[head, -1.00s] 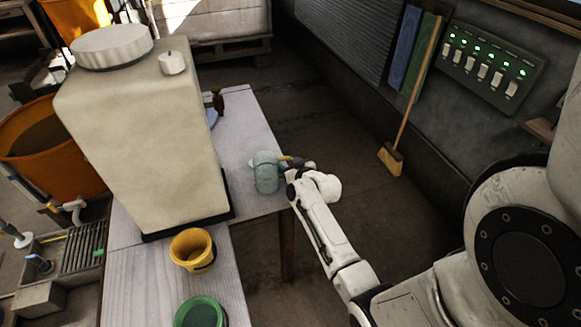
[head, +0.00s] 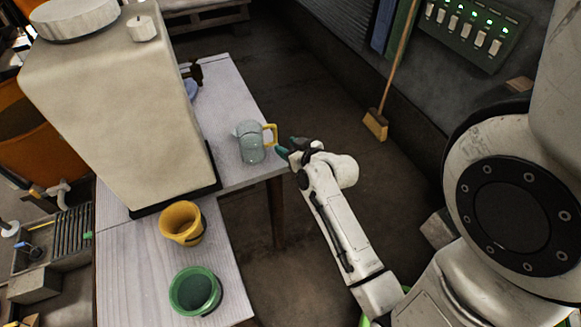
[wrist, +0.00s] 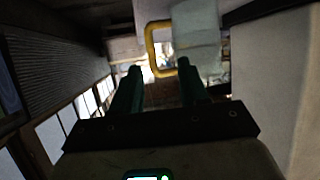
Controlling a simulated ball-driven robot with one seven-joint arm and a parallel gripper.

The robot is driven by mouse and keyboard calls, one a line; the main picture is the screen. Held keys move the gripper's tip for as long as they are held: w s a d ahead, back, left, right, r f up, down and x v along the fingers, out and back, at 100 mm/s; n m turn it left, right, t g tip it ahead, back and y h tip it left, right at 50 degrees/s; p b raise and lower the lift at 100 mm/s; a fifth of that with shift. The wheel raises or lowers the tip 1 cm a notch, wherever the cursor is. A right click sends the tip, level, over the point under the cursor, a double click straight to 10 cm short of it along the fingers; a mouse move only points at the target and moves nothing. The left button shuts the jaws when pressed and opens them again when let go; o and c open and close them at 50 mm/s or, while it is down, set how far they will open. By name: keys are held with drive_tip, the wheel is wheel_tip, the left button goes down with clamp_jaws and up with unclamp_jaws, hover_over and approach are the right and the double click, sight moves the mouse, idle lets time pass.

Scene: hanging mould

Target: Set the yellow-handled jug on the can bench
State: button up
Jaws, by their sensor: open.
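The yellow-handled jug (head: 251,143) is pale, translucent blue-grey and stands upright on the white plank bench (head: 228,85), near its right edge. Its yellow handle (head: 271,134) points right, towards my gripper (head: 287,149). My gripper is just right of the handle, open and empty, and apart from the jug. In the wrist view the yellow handle (wrist: 152,50) and the jug's body (wrist: 196,38) are beyond the fingertips of my gripper (wrist: 160,68). Which surface is the can bench is not clear from the frames.
A tall cream tank (head: 115,110) stands on the bench left of the jug. A yellow pot (head: 182,222) and a green pot (head: 195,291) stand on the nearer bench top. A broom (head: 376,124) leans at the wall.

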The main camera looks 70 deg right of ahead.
drive_tip(key=w+a+f+n+g+y, duration=0.1)
drive_tip(key=a+f+n+g+y, duration=0.15)
drive_tip(key=a, duration=0.65)
drive_tip(key=w+a+f+n+g+y, duration=0.15)
drive_tip(key=a+y, duration=0.25)
drive_tip(key=a, duration=0.6)
drive_tip(key=s+a+n+g+y, duration=0.1)
drive_tip(key=s+a+n+g, duration=0.1)
drive_tip(key=s+a+g, duration=0.3)
drive_tip(key=s+a, duration=0.4)
drive_tip(key=s, duration=0.2)
drive_tip(key=shift+a+r+n+g, duration=0.15)
drive_tip(key=shift+r+n+g, duration=0.15)
drive_tip(key=shift+r+n, duration=0.1)
